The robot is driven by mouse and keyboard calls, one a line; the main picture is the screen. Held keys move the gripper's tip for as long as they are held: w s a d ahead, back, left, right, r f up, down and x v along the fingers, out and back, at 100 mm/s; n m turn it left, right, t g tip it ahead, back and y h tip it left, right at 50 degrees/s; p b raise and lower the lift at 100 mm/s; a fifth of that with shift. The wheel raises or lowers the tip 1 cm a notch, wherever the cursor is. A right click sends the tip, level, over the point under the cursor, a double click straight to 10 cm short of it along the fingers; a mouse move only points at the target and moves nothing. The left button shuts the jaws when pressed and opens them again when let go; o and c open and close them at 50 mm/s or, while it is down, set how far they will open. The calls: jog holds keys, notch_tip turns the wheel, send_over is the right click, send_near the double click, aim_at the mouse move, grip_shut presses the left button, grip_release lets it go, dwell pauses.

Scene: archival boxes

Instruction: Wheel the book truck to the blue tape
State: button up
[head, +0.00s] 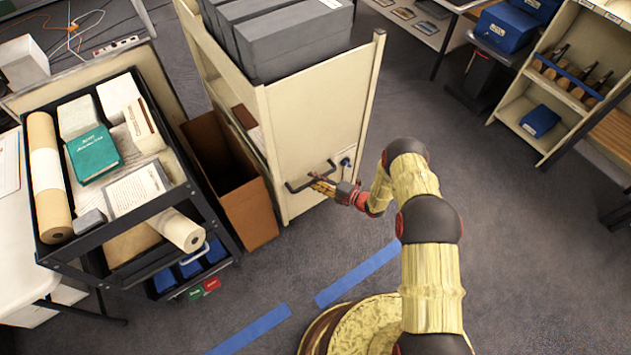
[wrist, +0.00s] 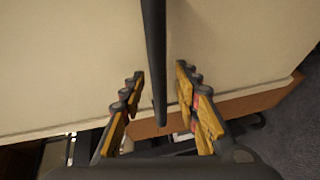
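The book truck (head: 312,140) is a cream cart with grey archival boxes on top. A dark bar handle (head: 300,184) is on its near end panel. My gripper (head: 323,184) is at this handle. In the wrist view, the handle (wrist: 153,50) runs between the two fingers of my gripper (wrist: 160,72), with a gap on each side. The fingers are open around the bar, not closed on it. The blue tape (head: 357,274) lies on the floor in strips, nearer to me than the truck and apart from it.
A brown open bin (head: 252,212) stands close along the truck's left side. A black cart (head: 130,262) with books and rolls is further left. Shelves (head: 560,90) with blue boxes stand at the right. The grey floor right of the truck is clear.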

jog(key=c, duration=0.8)
grip_shut()
